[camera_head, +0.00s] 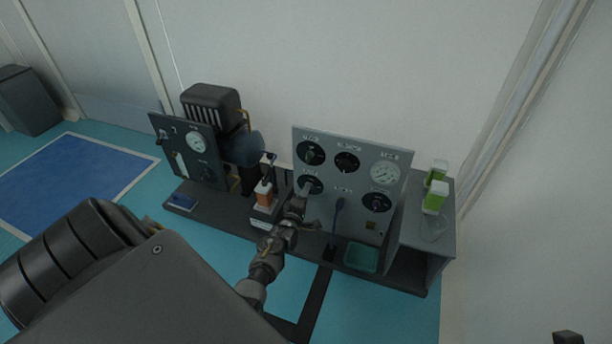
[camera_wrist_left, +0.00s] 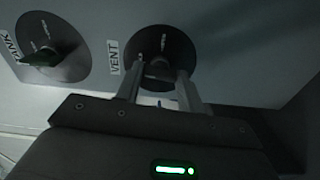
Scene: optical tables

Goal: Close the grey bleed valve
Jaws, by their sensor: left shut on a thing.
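The grey panel (camera_head: 328,147) stands on a dark bench and carries several round black dials and gauges. The valve with the VENT label (camera_wrist_left: 155,50) is a round black dial on this panel; I take it to be the bleed valve. In the head view the lower-left dial (camera_head: 310,182) is partly hidden by my gripper. My left gripper (camera_head: 304,190) reaches up to it from below. In the left wrist view its two fingers (camera_wrist_left: 160,78) are on either side of the VENT valve's handle, shut on it. The handle itself is mostly hidden.
Another dial with a green handle (camera_wrist_left: 50,55) is left of the VENT valve. A dark blue upright tool (camera_head: 337,215) and a teal tray (camera_head: 361,257) are beside my gripper. A bottle with an orange band (camera_head: 264,193) stands left. Green-filled containers (camera_head: 436,198) stand on the right cabinet.

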